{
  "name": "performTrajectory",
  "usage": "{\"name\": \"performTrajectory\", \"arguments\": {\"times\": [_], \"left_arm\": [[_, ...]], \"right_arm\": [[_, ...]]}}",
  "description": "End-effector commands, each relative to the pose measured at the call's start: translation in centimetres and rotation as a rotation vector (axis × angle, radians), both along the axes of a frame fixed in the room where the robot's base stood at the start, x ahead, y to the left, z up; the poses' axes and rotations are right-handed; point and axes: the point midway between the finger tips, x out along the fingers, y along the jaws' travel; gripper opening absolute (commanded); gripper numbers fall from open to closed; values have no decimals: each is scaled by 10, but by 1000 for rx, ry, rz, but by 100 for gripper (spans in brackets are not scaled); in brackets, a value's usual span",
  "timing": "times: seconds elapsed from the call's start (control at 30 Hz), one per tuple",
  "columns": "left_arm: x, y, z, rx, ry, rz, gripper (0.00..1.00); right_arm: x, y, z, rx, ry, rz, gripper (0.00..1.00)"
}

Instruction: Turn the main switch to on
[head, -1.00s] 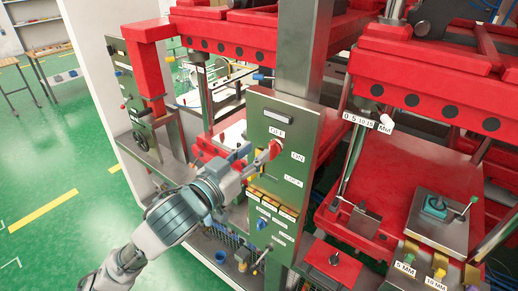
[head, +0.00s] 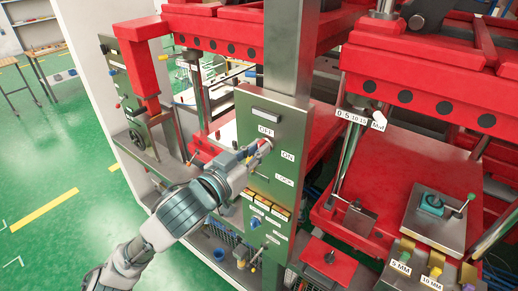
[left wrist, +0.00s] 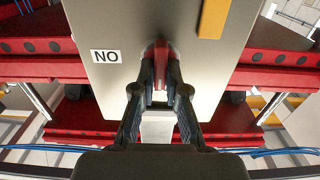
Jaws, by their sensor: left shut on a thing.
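The main switch's red handle (head: 266,146) is on the green control panel (head: 300,121), close below the OFF label (head: 265,131). The ON label (head: 288,156) is to its right and the LOCK label (head: 284,180) lower down. My left gripper (head: 258,151) reaches in from the left and is shut on the red handle. In the left wrist view the red handle (left wrist: 160,66) stands between the two fingers (left wrist: 160,92); the ON label (left wrist: 106,56) shows upside down there. The gripper hides most of the switch, so its exact angle is unclear. My right gripper is out of view.
Yellow-labelled controls (head: 266,208) and a blue knob (head: 255,222) sit lower on the panel. Red press frames (head: 425,90) flank it. A red block (head: 330,259) lies to the lower right. Green floor (head: 60,160) is open at left.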

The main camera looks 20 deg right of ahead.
Motion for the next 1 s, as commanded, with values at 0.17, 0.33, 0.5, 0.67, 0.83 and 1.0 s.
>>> {"name": "performTrajectory", "arguments": {"times": [0.17, 0.33, 0.5, 0.67, 0.83, 1.0], "left_arm": [[-1, 1, 3, 3, -13, -2, 0], [-2, 1, 4, 35, -55, -2, 0], [-3, 0, 5, 99, -140, -2, 0], [-5, -1, 6, 184, -250, -2, 0], [-7, -2, 5, 285, -379, -4, 0], [-8, -4, 4, 384, -507, -5, 0]], "right_arm": [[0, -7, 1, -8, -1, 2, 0], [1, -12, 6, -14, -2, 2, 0], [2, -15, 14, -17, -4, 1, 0], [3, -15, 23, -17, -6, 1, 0], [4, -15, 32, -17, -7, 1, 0], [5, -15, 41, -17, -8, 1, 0]]}}
